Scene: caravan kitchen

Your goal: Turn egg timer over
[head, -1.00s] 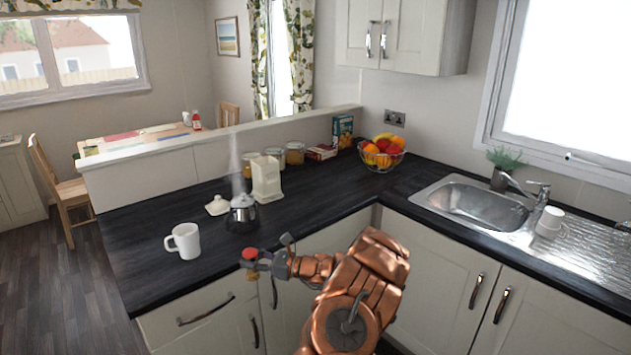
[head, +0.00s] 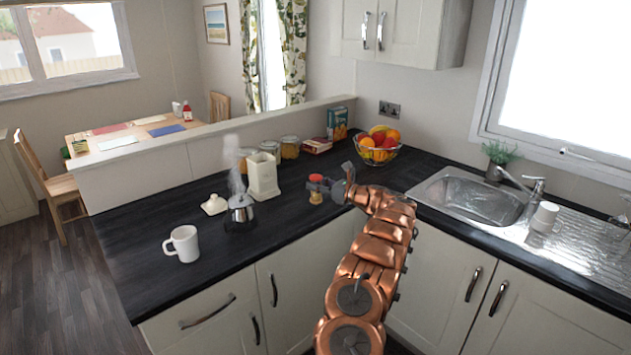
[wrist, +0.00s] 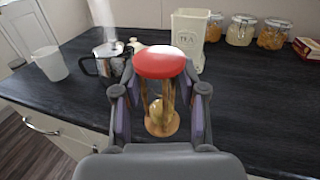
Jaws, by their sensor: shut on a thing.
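The egg timer (head: 316,189) is an hourglass with a red top and a wooden base. In the wrist view the egg timer (wrist: 160,66) stands upright between the fingers, red end up, with pale sand in its lower bulb. My gripper (wrist: 160,108) is shut on its middle, with a finger on each side. In the head view my gripper (head: 335,190) reaches over the counter near the inner corner. I cannot tell whether the base touches the counter.
A fruit bowl (head: 378,148) is behind my gripper; the sink (head: 470,200) is right. The front counter is clear.

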